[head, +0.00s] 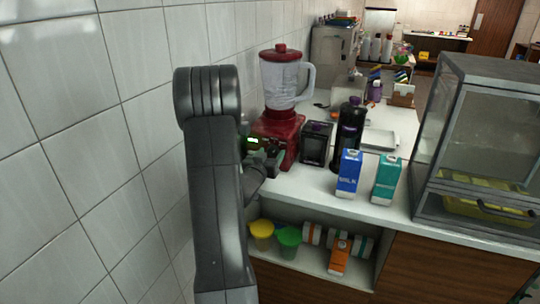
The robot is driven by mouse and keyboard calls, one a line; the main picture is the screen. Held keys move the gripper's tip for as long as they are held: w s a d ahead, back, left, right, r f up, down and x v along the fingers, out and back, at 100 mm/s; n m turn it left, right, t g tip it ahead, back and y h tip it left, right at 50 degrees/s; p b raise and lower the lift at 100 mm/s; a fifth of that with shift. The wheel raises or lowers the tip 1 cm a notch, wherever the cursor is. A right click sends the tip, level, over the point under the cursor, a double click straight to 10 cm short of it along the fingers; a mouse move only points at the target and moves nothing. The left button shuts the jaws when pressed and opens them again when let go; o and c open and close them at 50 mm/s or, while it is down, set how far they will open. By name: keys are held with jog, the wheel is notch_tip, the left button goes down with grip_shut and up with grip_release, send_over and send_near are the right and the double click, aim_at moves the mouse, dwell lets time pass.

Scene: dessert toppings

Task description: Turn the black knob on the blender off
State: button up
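The blender has a red base (290,128), a clear jar (281,82) with a red lid and a pale handle on its right. It stands upright on the white counter (310,190) near the tiled wall. My gripper (272,160) is small and dark in the head view, at the lower front left of the red base. It looks very close to the base or touching it; I cannot tell which. I cannot make out the black knob; my gripper and arm cover part of the base's front. Whether the fingers are open or shut is not clear.
A small black appliance (316,143) and a tall black grinder (349,137) stand right of the blender. A blue milk carton (348,173) and a teal carton (387,180) stand near the front edge. A glass case (485,140) is at the right. The tiled wall bounds the left.

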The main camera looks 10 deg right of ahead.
jog(key=c, duration=0.9)
jog(key=shift+n, duration=0.3)
jog(key=n, duration=0.3)
jog(key=shift+n, duration=0.3)
jog(key=n+p, duration=0.1)
jog(key=n, duration=0.2)
jog(key=shift+n, duration=0.4)
jog(key=n+p, duration=0.1)
jog(key=n, duration=0.3)
jog(key=shift+w+a, duration=0.1)
jog(key=shift+f+n+p, duration=0.15)
jog(key=shift+n+p, duration=0.45)
jog(key=shift+n, duration=1.4)
